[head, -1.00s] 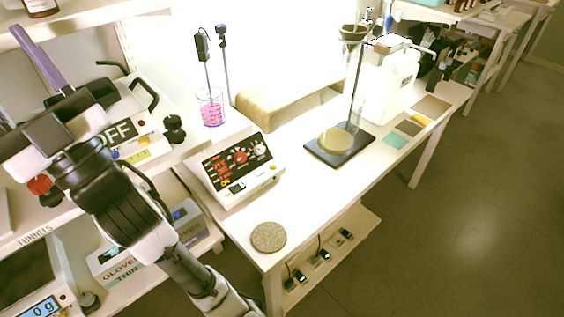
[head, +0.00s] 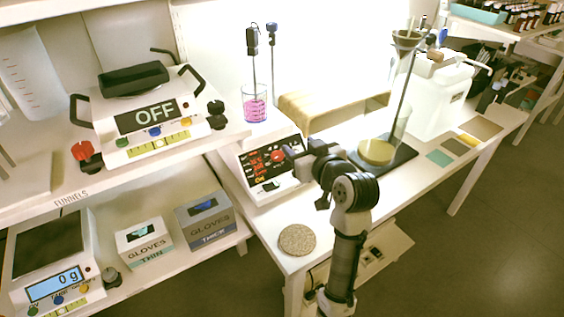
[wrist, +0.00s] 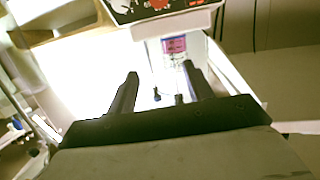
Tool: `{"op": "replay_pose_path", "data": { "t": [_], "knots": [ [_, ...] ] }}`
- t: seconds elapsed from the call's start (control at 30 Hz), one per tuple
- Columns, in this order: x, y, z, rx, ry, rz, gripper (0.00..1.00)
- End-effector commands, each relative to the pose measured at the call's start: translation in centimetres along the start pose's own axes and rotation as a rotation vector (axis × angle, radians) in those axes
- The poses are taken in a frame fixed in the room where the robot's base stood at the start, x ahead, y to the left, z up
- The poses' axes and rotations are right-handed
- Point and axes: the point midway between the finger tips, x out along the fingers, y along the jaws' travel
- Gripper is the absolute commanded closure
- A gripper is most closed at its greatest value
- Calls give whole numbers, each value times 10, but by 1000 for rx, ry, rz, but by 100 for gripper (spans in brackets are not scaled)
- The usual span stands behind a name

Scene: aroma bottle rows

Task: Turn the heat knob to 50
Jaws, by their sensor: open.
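The white control unit (head: 265,197) stands on the white table, with a black front panel, red display figures and a red knob (head: 277,156). I cannot read the dial setting or tell surely which knob is the heat knob. My gripper (head: 288,152) is in front of the panel's right side and hides part of it, including the pale second knob's area. In the wrist view my gripper (wrist: 160,72) is open and empty, its two dark fingers apart. The red knob (wrist: 158,4) and panel show at the top edge, beyond the fingertips.
A beaker of pink liquid (head: 254,104) stands behind the unit. A wooden stand (head: 325,107) and a black-based column (head: 400,162) are to the right. A round cork mat (head: 297,240) lies in front. A shelf at left holds a device reading OFF (head: 150,117).

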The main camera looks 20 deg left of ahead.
Motion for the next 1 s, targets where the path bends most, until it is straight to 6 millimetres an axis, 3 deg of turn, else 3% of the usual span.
{"op": "replay_pose_path", "data": {
  "t": [0.03,0.1,0.2,0.33,0.47,0.8,1.0],
  "knots": [
    [-5,6,20,10,-51,-33,49],
    [-12,7,38,13,-101,-80,49],
    [-17,7,52,16,-140,-122,49],
    [-11,5,55,14,-151,-137,49],
    [8,1,57,14,-152,-139,49],
    [79,-8,67,15,-151,-136,49],
    [106,-11,71,14,-149,-135,49]
  ]
}}
